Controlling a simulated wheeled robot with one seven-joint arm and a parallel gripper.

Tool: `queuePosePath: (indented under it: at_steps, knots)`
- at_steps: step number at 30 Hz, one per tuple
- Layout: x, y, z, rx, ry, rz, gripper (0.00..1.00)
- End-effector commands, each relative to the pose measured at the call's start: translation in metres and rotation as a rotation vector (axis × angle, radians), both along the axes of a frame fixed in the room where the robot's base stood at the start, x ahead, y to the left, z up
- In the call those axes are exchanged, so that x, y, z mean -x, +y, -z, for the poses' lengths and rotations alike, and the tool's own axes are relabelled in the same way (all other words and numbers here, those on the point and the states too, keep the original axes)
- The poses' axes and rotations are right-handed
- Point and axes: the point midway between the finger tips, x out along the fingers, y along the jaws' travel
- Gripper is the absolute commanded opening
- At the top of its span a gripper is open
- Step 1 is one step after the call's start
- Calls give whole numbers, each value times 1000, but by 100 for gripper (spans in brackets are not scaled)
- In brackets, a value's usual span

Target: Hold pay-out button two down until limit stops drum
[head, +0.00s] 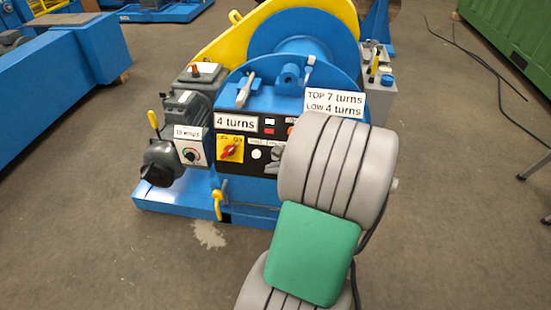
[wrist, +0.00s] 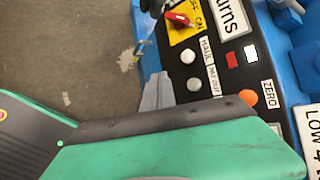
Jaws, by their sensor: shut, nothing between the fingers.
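The blue winch's dark control panel (head: 212,165) faces me. In the wrist view the button beside the PAY OUT label (wrist: 194,84) is round and pale, next to the similar HAUL button (wrist: 188,57). My gripper (wrist: 158,92) is shut and empty; its grey tip shows just left of the pay-out button. I cannot tell whether it touches the panel. In the head view my grey and green arm hides the panel's right part, and the fingertips are hard to make out. The drum (head: 303,45) is blue, behind a blue flange; its turning cannot be judged.
A yellow switch plate with a red knob (head: 230,149) is left of the buttons. An orange ZERO button (wrist: 248,97) and a red lamp (wrist: 232,57) are close by. A grey motor (head: 185,110) stands at the winch's left. The floor in front is clear.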

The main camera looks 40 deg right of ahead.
Motion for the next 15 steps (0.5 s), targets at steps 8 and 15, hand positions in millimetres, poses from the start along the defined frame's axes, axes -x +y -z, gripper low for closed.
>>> queuePosePath:
  at_steps: [8,15]
  knots:
    - [-10,-13,15,4,1,-3,0]
    - [-30,-39,32,4,1,-3,0]
